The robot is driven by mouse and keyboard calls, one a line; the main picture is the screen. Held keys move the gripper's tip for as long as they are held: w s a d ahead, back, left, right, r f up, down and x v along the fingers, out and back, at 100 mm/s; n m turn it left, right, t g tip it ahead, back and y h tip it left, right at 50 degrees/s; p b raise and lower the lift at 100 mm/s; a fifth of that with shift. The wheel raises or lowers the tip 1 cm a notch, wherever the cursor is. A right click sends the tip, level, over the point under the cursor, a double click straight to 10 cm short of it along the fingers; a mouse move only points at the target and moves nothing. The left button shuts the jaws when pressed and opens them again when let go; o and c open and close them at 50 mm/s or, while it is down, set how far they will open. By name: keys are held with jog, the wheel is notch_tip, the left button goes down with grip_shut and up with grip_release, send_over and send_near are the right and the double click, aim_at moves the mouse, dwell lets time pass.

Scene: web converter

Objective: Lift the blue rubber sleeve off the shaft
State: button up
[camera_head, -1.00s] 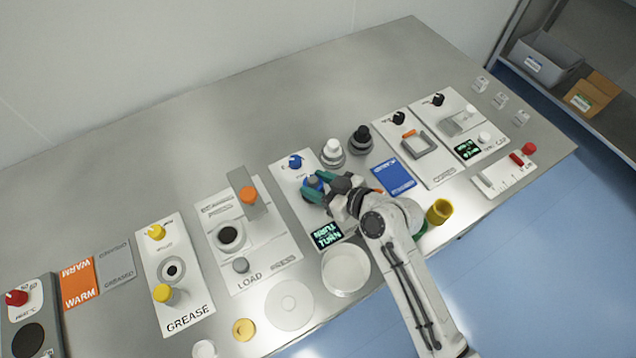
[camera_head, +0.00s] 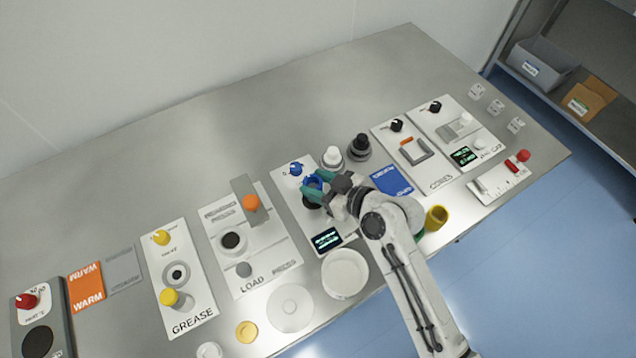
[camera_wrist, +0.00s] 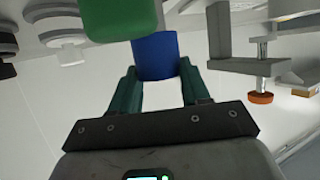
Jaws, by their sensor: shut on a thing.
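The blue rubber sleeve (camera_head: 313,182) is at the blue-knob panel in the middle of the bench in the head view. My gripper (camera_head: 318,187) has its teal fingers closed on it. In the wrist view the blue sleeve (camera_wrist: 155,57) sits between the two teal fingers of my gripper (camera_wrist: 157,85). A dark round part (camera_head: 312,201) shows just below the sleeve in the head view. The shaft itself is not clearly visible, and I cannot tell whether the sleeve is still around it. A green block (camera_wrist: 120,18) covers part of the wrist view.
The blue knob (camera_head: 296,168) is just behind the sleeve, and a lit display (camera_head: 326,239) is in front. White (camera_head: 332,158) and black (camera_head: 359,147) stepped parts stand close to the right. The load panel's upright (camera_head: 243,198) stands left. The rear bench is clear.

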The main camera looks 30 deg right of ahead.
jog(key=shift+r+p, duration=0.45)
jog(key=shift+r, duration=0.3)
jog(key=shift+r+p, duration=1.05)
jog(key=shift+r, duration=0.4)
notch_tip(320, 180, up, 4)
jog(key=shift+f+p, duration=0.1)
jog(key=shift+p, duration=0.8)
jog(key=shift+s, duration=0.1)
